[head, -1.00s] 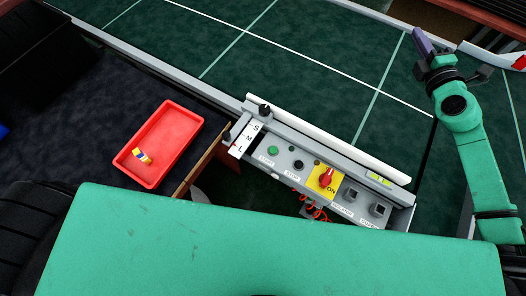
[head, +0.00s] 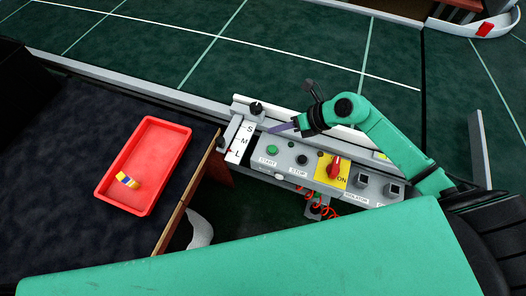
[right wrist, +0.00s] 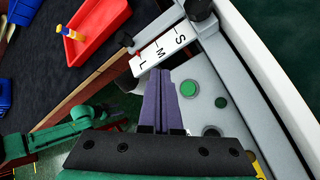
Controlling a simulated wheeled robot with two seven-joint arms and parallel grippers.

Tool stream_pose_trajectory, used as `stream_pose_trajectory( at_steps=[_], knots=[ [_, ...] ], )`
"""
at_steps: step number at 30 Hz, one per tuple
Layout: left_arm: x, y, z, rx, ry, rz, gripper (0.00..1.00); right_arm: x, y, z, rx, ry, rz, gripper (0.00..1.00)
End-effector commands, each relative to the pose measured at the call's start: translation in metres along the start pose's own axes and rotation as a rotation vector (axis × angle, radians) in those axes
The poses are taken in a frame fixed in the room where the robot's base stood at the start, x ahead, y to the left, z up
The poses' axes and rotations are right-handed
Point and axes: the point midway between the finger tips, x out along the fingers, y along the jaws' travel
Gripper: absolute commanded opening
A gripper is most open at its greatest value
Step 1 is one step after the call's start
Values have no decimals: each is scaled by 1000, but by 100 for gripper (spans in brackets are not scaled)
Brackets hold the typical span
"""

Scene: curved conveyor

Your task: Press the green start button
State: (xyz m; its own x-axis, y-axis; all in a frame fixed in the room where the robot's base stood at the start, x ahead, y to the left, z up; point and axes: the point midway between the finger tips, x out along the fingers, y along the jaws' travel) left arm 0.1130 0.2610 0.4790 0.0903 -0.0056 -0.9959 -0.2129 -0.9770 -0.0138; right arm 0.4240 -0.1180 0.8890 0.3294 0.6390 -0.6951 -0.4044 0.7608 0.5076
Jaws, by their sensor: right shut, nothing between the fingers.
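The green start button (head: 272,149) sits on the grey control panel (head: 315,160), above a START label. It also shows in the right wrist view (right wrist: 188,88), just right of the fingertips. My right gripper (head: 272,129) is shut and empty, its purple fingers above the panel near the green button. In the right wrist view the shut fingers (right wrist: 160,75) point towards the panel's S-M-L plate, left of the button. I cannot tell whether they touch the panel, but the button looks uncovered.
A red tray (head: 146,166) holds a small striped object. The green conveyor (head: 210,60) lies behind.

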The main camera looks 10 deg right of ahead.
Motion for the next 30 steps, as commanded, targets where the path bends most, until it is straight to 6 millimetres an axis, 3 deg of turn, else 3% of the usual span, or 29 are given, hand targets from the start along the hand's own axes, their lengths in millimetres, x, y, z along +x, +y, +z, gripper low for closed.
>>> stream_pose_trajectory(
  at_steps=[14, 30],
  knots=[
    [6, 0, 0, 0, 1, 0, 57, 6, -3, -6, -8, 9, 2, 0],
    [69, 2, 5, 0, 2, 1, 57, 58, -42, -44, -7, 9, 2, 0]
  ],
)
